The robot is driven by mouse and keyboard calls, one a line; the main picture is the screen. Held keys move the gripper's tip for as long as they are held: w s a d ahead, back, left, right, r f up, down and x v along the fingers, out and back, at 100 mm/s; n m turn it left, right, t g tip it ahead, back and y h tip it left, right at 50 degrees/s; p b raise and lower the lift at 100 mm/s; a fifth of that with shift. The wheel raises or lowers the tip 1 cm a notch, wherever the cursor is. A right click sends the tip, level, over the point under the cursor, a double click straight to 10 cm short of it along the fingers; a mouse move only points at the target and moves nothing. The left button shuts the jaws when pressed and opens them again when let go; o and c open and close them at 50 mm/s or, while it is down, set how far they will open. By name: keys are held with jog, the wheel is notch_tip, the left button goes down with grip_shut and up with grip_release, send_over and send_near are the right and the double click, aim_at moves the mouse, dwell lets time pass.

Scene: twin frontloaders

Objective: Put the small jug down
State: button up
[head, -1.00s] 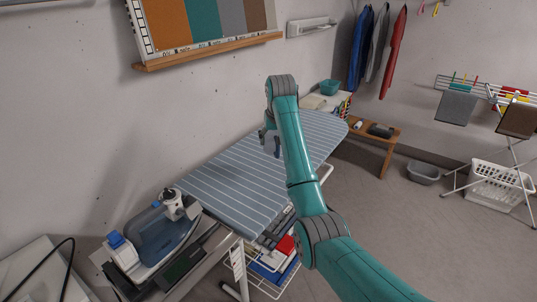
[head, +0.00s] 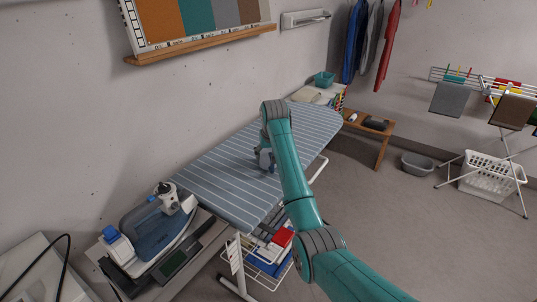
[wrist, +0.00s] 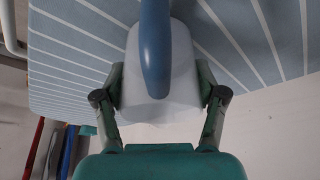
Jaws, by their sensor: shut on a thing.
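The small jug (wrist: 184,82) has a pale, whitish body and a blue handle. In the wrist view it sits between the two fingers of my gripper (wrist: 160,88), which is shut on it. In the head view my gripper (head: 266,160) is over the middle of the striped ironing board (head: 215,175), low and close to its surface. My wrist and fingers mostly hide the jug there. I cannot tell whether the jug touches the board (wrist: 265,35).
A steam iron station (head: 150,237) stands at the board's near left end. A wire rack (head: 268,262) with folded items is below the board. A wooden bench (head: 378,140) is beyond its far end. Much of the striped surface is clear.

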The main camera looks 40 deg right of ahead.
jog(key=o, duration=1.3)
jog(key=shift+f, duration=0.1)
jog(key=shift+c, duration=0.2)
jog(key=v, duration=1.1)
jog(key=shift+r, duration=0.4)
jog(key=shift+s+r, duration=0.15)
jog(key=shift+r, duration=0.1)
jog(key=shift+s, duration=0.1)
